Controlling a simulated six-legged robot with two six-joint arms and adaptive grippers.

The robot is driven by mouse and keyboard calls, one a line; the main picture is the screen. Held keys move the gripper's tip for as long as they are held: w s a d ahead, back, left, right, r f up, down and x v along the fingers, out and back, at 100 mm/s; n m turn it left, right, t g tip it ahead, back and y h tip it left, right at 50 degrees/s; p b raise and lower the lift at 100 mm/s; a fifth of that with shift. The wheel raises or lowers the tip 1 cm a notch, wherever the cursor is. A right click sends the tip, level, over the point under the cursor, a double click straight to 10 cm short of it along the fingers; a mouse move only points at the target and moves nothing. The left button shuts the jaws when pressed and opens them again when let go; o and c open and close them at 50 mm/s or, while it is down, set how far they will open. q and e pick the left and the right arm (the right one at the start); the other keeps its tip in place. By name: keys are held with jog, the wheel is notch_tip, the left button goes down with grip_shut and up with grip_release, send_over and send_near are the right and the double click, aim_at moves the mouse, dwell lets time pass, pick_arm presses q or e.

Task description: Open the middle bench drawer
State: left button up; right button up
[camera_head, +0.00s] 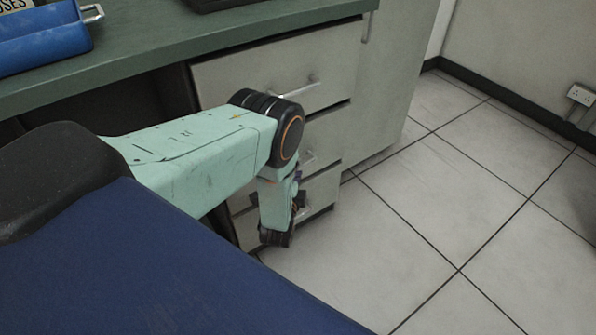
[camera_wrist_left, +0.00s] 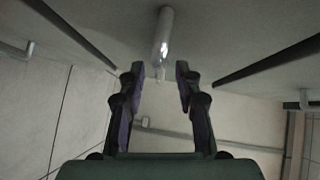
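The bench's middle drawer (camera_head: 328,146) is the grey front between two others, partly behind my left arm; it looks shut. Its metal handle (camera_head: 308,157) shows just right of my arm. In the left wrist view this handle (camera_wrist_left: 163,35) lies straight ahead of my left gripper (camera_wrist_left: 160,70), lined up with the gap between the fingertips. The fingers are open, one to each side, and I see no grip on the handle. In the head view the left gripper (camera_head: 298,203) hangs low in front of the drawers, partly hidden by its own wrist. My right gripper is not in view.
The top drawer (camera_head: 235,80) and bottom drawer (camera_head: 322,189) look shut, each with a handle. A blue case (camera_head: 40,42) lies on the green bench top (camera_head: 150,50). Open tiled floor (camera_head: 450,190) lies to the right. A wall socket (camera_head: 580,95) is far right.

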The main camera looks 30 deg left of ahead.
pick_arm(q)
jog(key=shift+x, duration=0.95)
jog(key=shift+c, duration=0.3)
grip_shut()
